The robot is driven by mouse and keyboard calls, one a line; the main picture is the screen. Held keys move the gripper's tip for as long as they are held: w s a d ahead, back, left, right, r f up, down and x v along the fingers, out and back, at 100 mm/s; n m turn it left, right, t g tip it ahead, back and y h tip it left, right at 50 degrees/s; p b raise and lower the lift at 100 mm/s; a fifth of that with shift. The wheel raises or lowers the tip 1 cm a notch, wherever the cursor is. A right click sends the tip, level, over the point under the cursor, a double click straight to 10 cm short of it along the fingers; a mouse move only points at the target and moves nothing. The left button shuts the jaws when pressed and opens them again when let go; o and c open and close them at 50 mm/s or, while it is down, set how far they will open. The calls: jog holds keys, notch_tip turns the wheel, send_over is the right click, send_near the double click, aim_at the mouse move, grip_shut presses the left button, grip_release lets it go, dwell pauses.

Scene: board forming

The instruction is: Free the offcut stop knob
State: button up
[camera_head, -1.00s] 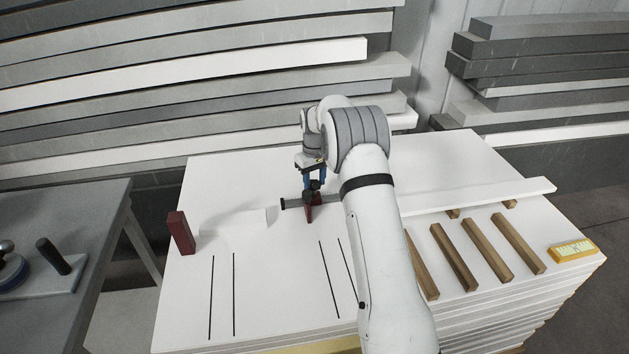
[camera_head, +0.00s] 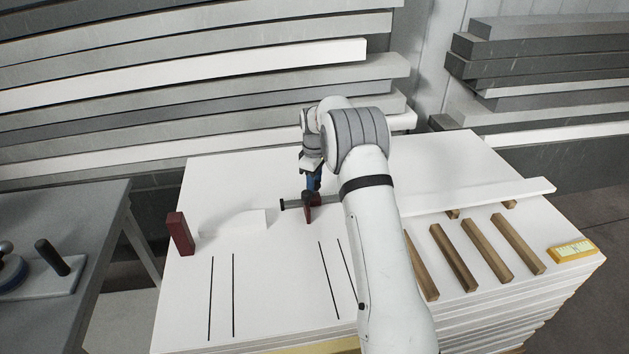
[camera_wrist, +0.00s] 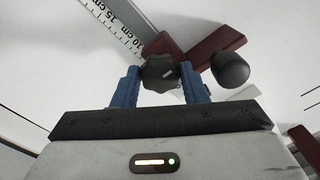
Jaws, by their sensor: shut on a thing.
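A black lobed knob (camera_wrist: 160,74) sits between the blue fingers of my gripper (camera_wrist: 161,88) in the wrist view. My gripper is shut on it. Beside it to the right is a smooth black round handle (camera_wrist: 230,68). Dark red stop pieces (camera_wrist: 217,45) and a metal scale marked in cm (camera_wrist: 122,25) lie around and behind the knob.
A dark red block (camera_head: 180,233) stands at the left of the white board stack (camera_head: 270,300), near a white offcut (camera_head: 240,220). Several wooden strips (camera_head: 458,255) and a yellow tool (camera_head: 572,250) lie at right. A long white board (camera_head: 480,195) rests behind the strips.

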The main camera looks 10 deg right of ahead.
jog(key=shift+w+r, duration=0.1)
jog(key=shift+r, duration=0.1)
jog(key=o, duration=1)
jog(key=shift+f, duration=0.15)
jog(key=shift+c, duration=0.2)
notch_tip(320, 180, up, 8)
jog(key=shift+a+f, duration=0.1)
